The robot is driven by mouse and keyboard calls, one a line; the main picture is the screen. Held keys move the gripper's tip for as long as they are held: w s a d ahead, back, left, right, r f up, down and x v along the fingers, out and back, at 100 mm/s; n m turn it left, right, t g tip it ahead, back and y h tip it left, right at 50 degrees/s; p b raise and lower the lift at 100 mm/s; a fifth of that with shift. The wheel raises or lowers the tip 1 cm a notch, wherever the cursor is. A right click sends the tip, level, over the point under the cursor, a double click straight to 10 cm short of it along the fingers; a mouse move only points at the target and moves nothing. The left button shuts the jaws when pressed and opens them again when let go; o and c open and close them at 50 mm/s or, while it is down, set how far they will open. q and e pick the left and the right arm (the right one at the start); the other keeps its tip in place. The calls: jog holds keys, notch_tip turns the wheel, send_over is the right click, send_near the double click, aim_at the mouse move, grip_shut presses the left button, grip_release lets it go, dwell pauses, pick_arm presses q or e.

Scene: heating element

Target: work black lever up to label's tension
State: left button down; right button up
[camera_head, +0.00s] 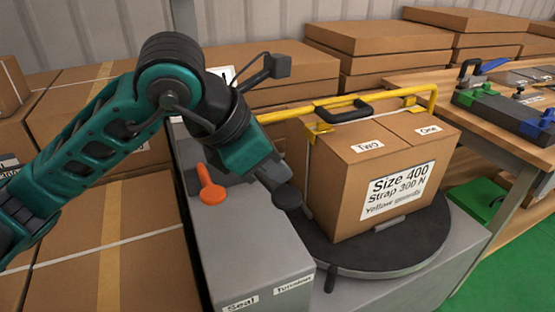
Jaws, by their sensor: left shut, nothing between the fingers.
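A black round knob (287,196), which looks like the end of the black lever, sits at the right edge of the grey machine housing (245,245). My left gripper (272,178) is shut and empty, its tip right at this knob; whether they touch I cannot tell. The gripper hides the rest of the lever and any scale by it. The label (397,190) on the front of the cardboard box (345,200) reads "Size 400, Strap 300 N, Yellow guards". The housing's front carries small labels "Seal" (241,304) and one that seems to read "Tension" (293,284). My right gripper is out of view.
An orange lever (210,190) stands on the housing left of the black knob. The box stands on a dark round turntable (420,248), with a yellow bar (385,96) and black handle over it. Stacked cartons fill the left and back. A wooden bench (500,135) with tools stands right.

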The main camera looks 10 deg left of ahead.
pick_arm(q)
jog(key=shift+w+a+r+p, duration=0.15)
jog(key=shift+r+p, duration=0.25)
jog(key=shift+r, duration=0.45)
jog(key=shift+w+a+r+p, duration=0.1)
jog(key=shift+w+r+p, duration=0.25)
jog(key=shift+r, duration=0.8)
jog(key=shift+a, duration=0.1)
jog(key=r+p, duration=0.1)
jog(key=w+r+p, duration=0.1)
jog(key=r, duration=0.1)
jog(key=a+r+p, duration=0.1)
jog(key=shift+w+r, duration=0.25)
jog(key=shift+w, duration=0.1)
jog(key=shift+a, duration=0.1)
